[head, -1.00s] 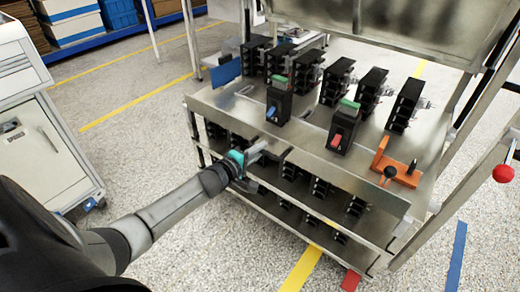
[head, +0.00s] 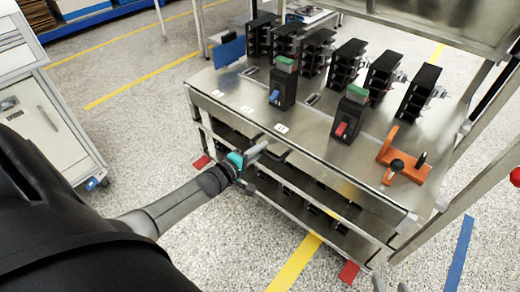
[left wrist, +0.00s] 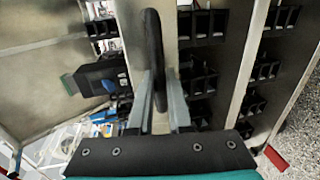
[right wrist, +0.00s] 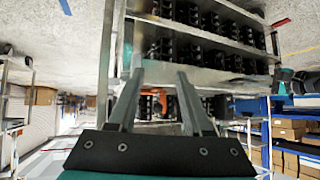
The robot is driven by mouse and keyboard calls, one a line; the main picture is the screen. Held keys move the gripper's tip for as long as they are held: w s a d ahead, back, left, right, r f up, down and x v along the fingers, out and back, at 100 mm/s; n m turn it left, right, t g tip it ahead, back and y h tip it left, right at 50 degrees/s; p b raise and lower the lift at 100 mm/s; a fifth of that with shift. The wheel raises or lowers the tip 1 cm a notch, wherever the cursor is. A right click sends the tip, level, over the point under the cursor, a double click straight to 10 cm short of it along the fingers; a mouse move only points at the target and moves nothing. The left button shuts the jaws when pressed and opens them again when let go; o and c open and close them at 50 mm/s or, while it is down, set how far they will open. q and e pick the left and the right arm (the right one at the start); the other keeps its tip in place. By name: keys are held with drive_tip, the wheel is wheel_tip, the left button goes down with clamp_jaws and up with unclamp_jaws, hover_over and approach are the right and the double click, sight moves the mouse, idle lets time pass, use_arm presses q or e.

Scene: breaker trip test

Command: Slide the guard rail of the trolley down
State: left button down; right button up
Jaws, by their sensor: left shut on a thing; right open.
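The trolley (head: 350,150) carries a metal guard rail (head: 320,172), a long strip along its front edge. The rail sits low, and white labels on the top behind its edge are visible. My left gripper (head: 258,152) is at the front of the rail. In the left wrist view, its fingers (left wrist: 157,100) are shut on the black upright handle (left wrist: 153,45) of the metal rail panel (left wrist: 132,20). My right gripper (head: 390,285) shows only its tips at the bottom edge. In the right wrist view, its fingers (right wrist: 160,85) are apart and empty, facing the trolley.
Two breakers with green tops, one with a blue switch (head: 283,85) and one with a red switch (head: 350,115), stand on the trolley. Black modules (head: 345,62) stand behind them. An orange bracket (head: 405,158) sits at the right. A grey cabinet (head: 45,120) stands left. Floor in front is clear.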

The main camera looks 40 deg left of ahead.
use_arm(q)
drive_tip(key=shift+s+f, duration=0.15)
drive_tip(key=shift+f, duration=0.1)
drive_tip(key=c, duration=1.1)
unclamp_jaws()
drive_tip(key=shift+f, duration=0.1)
drive_tip(key=shift+o, duration=1.3)
use_arm(e)
drive_tip(key=s+d+g+h+p, duration=0.3)
drive_tip(key=s+d+g, duration=0.2)
drive_tip(key=d, duration=0.1)
use_arm(q)
drive_tip(key=p+v, duration=0.4)
drive_tip(key=v, duration=1.1)
drive_tip(key=shift+r, duration=0.3)
use_arm(e)
wheel_tip(320, 180, down, 9)
drive_tip(key=g, duration=0.1)
drive_tip(key=shift+s+m+g, duration=0.3)
drive_tip(key=shift+s, duration=0.15)
use_arm(q)
drive_tip(key=shift+d, duration=0.1)
